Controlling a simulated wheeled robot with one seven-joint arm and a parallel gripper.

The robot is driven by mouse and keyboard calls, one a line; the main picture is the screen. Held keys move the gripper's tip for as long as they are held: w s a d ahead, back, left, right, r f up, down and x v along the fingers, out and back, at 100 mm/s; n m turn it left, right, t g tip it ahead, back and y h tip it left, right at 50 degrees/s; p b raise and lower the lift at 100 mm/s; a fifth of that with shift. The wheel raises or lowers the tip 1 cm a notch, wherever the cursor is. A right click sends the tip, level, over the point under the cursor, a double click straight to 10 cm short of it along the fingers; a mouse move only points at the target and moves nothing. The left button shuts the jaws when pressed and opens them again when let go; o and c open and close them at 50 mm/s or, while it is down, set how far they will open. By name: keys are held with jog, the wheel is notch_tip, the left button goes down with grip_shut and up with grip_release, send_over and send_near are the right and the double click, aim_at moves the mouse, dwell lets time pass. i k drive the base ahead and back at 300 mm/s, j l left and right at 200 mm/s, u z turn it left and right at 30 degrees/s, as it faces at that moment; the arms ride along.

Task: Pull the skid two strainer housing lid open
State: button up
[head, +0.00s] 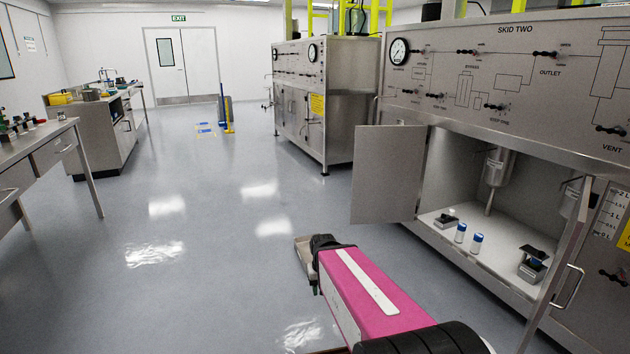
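Skid two (514,62) stands at the right with "SKID TWO" on its upper panel. Its lower cabinet is open, with the left door (388,174) swung out to the left and the right door (566,262) swung out toward me. Inside, a metal cylindrical vessel (497,168) hangs on the left, with a pipe below it. A second vessel (572,197) is partly hidden by the right door. I cannot tell which part is the strainer housing lid. My gripper (304,252) is over the floor, left of the cabinet and apart from it. My own wrist hides most of its fingers.
On the cabinet floor stand two blue-and-white bottles (468,238) and dark small devices (532,264). Another skid (322,100) stands behind skid two. Benches (95,130) line the left. A yellow floor sign (227,115) stands far back. The middle floor is clear.

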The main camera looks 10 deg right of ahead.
aim_at(541, 256)
jog(key=i+l+z, duration=0.2)
jog(key=i+z, duration=0.95)
jog(key=i+j+z, duration=0.1)
jog(key=i+z, duration=0.15)
jog(key=z, duration=0.15)
jog(key=i+z, duration=0.3)
jog(key=i, duration=0.35)
jog(key=i+j+z, duration=0.3)
jog(key=i, duration=0.35)
jog(key=j+z, duration=0.45)
jog(key=j, duration=0.25)
jog(key=z, duration=0.7)
